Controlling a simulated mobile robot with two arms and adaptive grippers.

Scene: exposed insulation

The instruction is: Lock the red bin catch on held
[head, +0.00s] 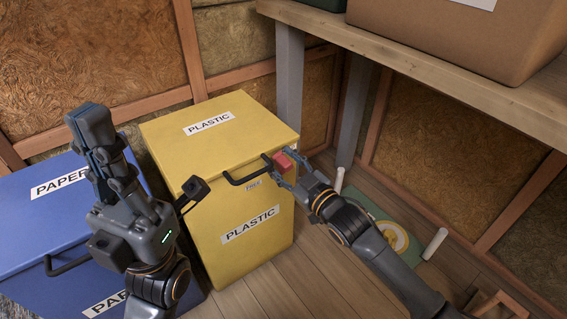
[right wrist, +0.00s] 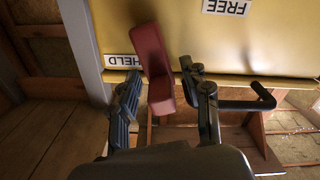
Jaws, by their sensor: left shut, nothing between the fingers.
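The red catch (head: 284,162) is on the upper right front of the yellow plastic bin (head: 205,210). In the right wrist view the catch (right wrist: 152,55) lies beside the HELD label (right wrist: 123,62), with the FREE label (right wrist: 231,7) farther off to the upper right. My right gripper (head: 281,168) is at the catch. In the right wrist view its fingers (right wrist: 160,82) stand apart on either side of the catch's near end, with small gaps showing. My left gripper (head: 88,122) is shut and empty, raised in front of the blue paper bin (head: 28,225).
A black handle (head: 245,178) projects from the yellow bin just left of the catch. A wooden shelf (head: 420,58) with a cardboard box (head: 455,35) overhangs at the upper right. A green mat (head: 372,222) and white cylinders (head: 435,243) are on the floor at right.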

